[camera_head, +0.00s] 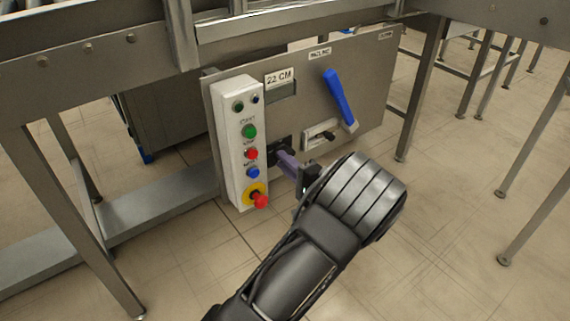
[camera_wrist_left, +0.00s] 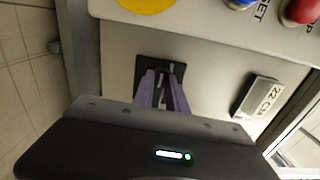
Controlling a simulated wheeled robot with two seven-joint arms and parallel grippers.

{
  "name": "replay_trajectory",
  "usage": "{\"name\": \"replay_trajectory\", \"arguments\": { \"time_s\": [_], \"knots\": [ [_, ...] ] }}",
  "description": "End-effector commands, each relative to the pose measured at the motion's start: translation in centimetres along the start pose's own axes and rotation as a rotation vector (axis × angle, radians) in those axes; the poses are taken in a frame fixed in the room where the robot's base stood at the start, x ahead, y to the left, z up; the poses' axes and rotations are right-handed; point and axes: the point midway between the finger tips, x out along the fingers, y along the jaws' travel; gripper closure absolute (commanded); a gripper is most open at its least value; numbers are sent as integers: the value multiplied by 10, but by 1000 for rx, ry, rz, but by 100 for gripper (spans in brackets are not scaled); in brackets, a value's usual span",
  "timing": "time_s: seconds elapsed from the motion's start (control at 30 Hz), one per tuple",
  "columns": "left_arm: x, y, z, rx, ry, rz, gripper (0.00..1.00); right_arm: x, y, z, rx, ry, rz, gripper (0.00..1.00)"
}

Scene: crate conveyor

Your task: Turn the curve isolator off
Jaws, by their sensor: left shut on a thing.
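A black rotary switch on a square black plate (camera_head: 286,143), which I take to be the curve isolator, sits on the grey panel just right of the push-button box. It also shows in the left wrist view (camera_wrist_left: 146,67). My left gripper (camera_head: 282,157) reaches it from the front with its purple fingers. In the left wrist view the fingers (camera_wrist_left: 163,80) are close together and shut on the knob. The knob is mostly hidden between the fingertips, and I cannot tell which way it points. My right gripper is not in view.
The white button box (camera_head: 232,160) with a red emergency knob (camera_head: 261,201) stands close left of the fingers. A blue lever (camera_head: 337,93) and a small white-framed latch (camera_head: 320,134) are to the right. Conveyor legs (camera_head: 420,95) surround the panel; floor in front is clear.

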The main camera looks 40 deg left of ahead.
Motion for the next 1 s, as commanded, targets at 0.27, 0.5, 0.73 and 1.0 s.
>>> {"name": "replay_trajectory", "arguments": {
  "time_s": [0.27, 0.5, 0.73, 1.0],
  "knots": [
    [-1, 3, 0, -43, 2, 4, 100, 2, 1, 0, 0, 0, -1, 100],
    [-1, 2, 0, -43, 3, 4, 100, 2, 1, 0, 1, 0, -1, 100],
    [-1, 2, 0, -43, 2, 3, 70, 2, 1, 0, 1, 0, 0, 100],
    [0, 1, 0, -44, 1, 1, 61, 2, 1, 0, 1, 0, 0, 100]
  ]
}}
